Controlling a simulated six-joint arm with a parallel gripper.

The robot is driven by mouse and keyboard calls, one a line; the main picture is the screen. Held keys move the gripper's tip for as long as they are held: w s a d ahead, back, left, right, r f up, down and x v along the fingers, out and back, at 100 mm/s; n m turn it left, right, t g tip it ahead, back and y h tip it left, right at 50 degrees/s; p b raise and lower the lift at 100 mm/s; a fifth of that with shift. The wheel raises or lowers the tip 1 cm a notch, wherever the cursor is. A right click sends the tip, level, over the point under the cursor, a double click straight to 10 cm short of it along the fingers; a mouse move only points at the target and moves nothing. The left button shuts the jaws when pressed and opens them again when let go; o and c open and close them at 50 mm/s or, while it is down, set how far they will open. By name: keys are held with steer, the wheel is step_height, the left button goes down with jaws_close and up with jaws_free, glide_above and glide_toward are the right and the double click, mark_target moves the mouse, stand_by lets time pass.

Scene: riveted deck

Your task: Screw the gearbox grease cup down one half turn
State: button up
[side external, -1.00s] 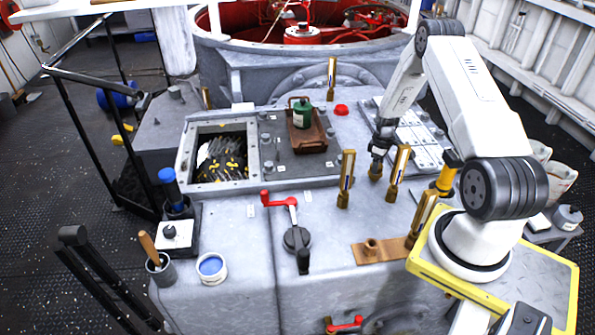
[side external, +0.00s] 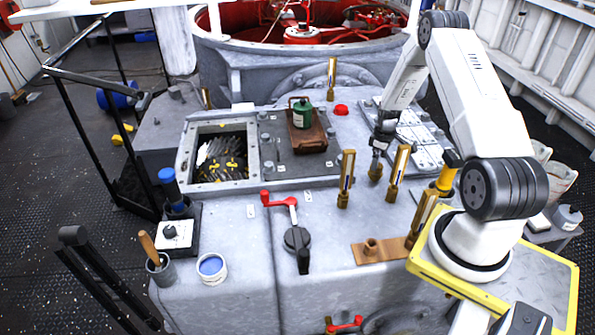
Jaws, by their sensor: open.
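A small brass cup (side external: 375,171), which looks like the grease cup, stands upright on the grey gearbox top (side external: 330,225), right of centre. My gripper (side external: 378,153) points down just above it, open. A small gap seems to show between the fingertips and the cup, but the fingers are small and dark here. I cannot make out any mark showing how far the cup is turned.
Tall brass-framed sight gauges (side external: 346,180) stand close by, one just right of the cup (side external: 398,172). A green can (side external: 301,113) sits in a brown tray (side external: 318,143) behind. An open hatch (side external: 186,165) lies left. A red-handled crank (side external: 283,200) is in front.

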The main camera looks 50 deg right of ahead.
steer(key=shift+r, duration=2.75)
steer(key=n, duration=0.5)
steer(key=shift+w, duration=0.1)
steer(key=n, duration=0.4)
steer(key=shift+f, duration=0.1)
steer(key=shift+f, duration=3.8)
